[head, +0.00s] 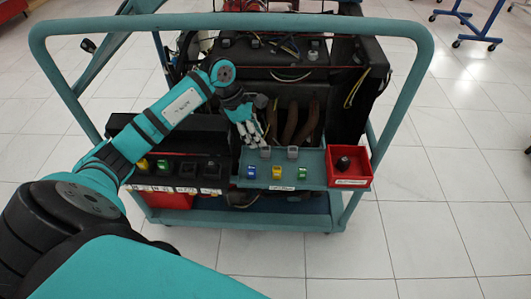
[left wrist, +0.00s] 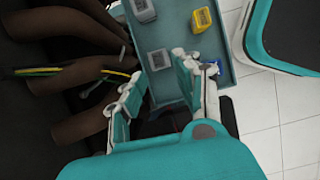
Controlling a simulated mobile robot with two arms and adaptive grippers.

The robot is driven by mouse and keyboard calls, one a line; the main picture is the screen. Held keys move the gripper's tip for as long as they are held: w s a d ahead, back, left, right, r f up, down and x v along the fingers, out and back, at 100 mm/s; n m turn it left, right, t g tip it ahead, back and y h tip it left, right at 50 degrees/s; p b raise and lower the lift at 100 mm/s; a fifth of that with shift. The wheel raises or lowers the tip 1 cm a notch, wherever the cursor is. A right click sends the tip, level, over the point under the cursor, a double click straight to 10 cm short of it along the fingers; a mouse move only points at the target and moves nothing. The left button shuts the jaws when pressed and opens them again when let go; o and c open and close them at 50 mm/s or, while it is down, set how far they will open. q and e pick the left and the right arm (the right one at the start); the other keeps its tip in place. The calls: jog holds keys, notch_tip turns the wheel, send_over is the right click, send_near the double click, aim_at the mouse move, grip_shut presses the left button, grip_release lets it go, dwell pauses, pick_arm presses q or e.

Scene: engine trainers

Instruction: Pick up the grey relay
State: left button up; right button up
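Two grey relays stand on the teal tray (head: 320,182): the left one (head: 265,153) is close to my gripper, the other (head: 292,152) is to its right. In the left wrist view the nearer grey relay (left wrist: 158,59) lies just beyond the gap between my fingertips, and the second grey relay (left wrist: 144,9) is farther up. My left gripper (head: 254,142) is open and empty, at the tray's left back edge; its spread fingers also show in the left wrist view (left wrist: 154,72). My right gripper is not in view.
A blue relay (head: 251,171), a yellow relay (head: 277,172) and a green relay (head: 302,173) stand in the tray's front row. A red bin (head: 348,179) holding a black part is at the right. Brown hoses (head: 291,122) rise behind the tray. A black relay box is at the left.

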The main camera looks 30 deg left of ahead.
aim_at(265, 148)
pick_arm(q)
jog(key=x, duration=0.6)
jog(key=shift+w+d+f+b, duration=0.15)
jog(key=shift+f+b, duration=0.05)
jog(key=shift+b, duration=0.15)
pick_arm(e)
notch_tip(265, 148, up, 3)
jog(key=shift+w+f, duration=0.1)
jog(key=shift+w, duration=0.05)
pick_arm(q)
jog(key=shift+c, duration=0.2)
jog(key=c, duration=0.6)
jog(key=shift+r, duration=0.1)
